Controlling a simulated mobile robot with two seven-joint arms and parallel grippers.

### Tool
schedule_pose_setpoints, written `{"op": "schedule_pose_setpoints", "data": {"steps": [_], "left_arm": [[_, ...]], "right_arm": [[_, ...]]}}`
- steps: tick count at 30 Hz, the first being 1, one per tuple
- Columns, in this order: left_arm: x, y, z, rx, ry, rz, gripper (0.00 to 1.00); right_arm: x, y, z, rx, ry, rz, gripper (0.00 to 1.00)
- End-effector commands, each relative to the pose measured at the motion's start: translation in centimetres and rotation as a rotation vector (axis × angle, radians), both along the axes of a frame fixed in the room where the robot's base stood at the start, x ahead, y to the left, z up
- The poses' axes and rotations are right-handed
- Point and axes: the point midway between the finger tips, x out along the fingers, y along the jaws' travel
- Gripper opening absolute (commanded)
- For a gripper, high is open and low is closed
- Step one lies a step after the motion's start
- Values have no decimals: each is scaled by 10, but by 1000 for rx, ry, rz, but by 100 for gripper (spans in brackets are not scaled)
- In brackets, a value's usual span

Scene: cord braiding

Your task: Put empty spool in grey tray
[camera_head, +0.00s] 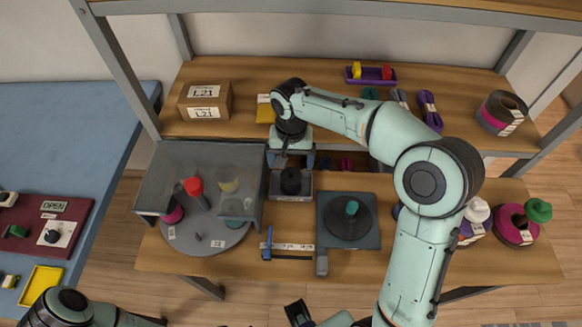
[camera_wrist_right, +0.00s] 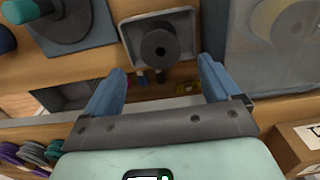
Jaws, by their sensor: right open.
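A black spool (camera_head: 290,181) with no cord visible on it stands upright inside the small grey tray (camera_head: 292,198) on the bench. In the right wrist view the spool (camera_wrist_right: 160,47) shows from above with its centre hole, within the raised rim of the tray (camera_wrist_right: 190,16). My right gripper (camera_head: 290,160) is over the back edge of the tray. In its wrist view the blue fingers (camera_wrist_right: 163,88) are wide apart, with nothing between them, and the spool lies beyond their tips.
Left of the tray stands a clear-walled guard (camera_head: 200,150) over a round turntable (camera_head: 205,232). Right of it is a dark square base with a disc (camera_head: 347,218). Tools (camera_head: 287,246) lie in front. A shelf (camera_head: 240,72) with a brown box (camera_head: 205,101) is behind.

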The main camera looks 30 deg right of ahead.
Motion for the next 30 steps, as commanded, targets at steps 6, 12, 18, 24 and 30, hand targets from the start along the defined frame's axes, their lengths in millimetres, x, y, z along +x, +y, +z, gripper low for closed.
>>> {"op": "schedule_pose_setpoints", "data": {"steps": [6, 12, 18, 24, 30], "left_arm": [[3, 0, 8, 0, -3, 0, 43], [4, 0, 11, 0, -6, 0, 43], [4, 0, 10, 0, -6, 0, 43], [4, 0, 10, -1, -5, 0, 43], [4, 0, 10, 0, -6, 0, 43]], "right_arm": [[1, 0, 45, 1, -3, 0, 90], [0, 0, 61, 1, -1, 0, 90], [0, 0, 62, 1, 1, 0, 90], [0, 0, 62, 1, 1, 0, 90], [0, 0, 62, 1, 1, 0, 90]]}}
